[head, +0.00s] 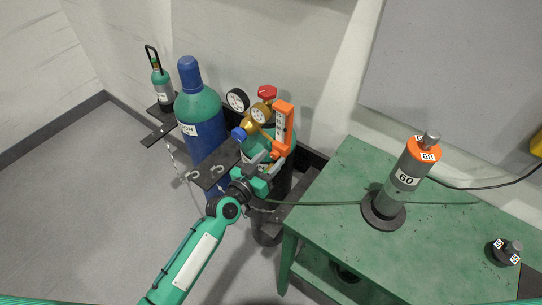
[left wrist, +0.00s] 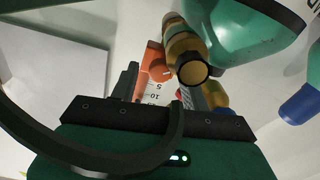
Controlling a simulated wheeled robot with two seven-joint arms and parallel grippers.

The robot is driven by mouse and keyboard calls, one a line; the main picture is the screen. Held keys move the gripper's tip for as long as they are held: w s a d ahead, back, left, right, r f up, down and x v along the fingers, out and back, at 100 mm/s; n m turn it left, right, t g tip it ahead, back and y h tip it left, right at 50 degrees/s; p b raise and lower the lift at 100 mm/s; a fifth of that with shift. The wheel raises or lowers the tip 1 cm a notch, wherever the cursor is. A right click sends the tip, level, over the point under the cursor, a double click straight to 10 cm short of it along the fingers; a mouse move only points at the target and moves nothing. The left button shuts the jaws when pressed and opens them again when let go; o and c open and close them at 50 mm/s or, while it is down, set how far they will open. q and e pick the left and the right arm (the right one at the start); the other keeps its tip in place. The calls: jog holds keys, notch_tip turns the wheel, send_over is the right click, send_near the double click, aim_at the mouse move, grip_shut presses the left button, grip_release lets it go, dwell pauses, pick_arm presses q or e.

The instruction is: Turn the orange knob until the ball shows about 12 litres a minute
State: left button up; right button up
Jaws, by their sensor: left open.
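The flowmeter (head: 283,124) is an upright orange body with a pale scale, at the gas cylinder's brass regulator (head: 260,113). Its orange lower part, where the knob (head: 279,149) seems to be, is just above my left gripper (head: 262,166). The ball cannot be made out. My right gripper is not in view.
A blue-and-green cylinder (head: 204,118) stands left of the regulator, with a small cylinder (head: 162,86) further left. The left floor is clear.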

pick_arm(q)
jog(key=shift+w+d, duration=0.35)
jog(key=shift+w, duration=0.1)
jog(key=c, duration=1)
jog(key=shift+n, duration=0.8)
jog(key=o, duration=1)
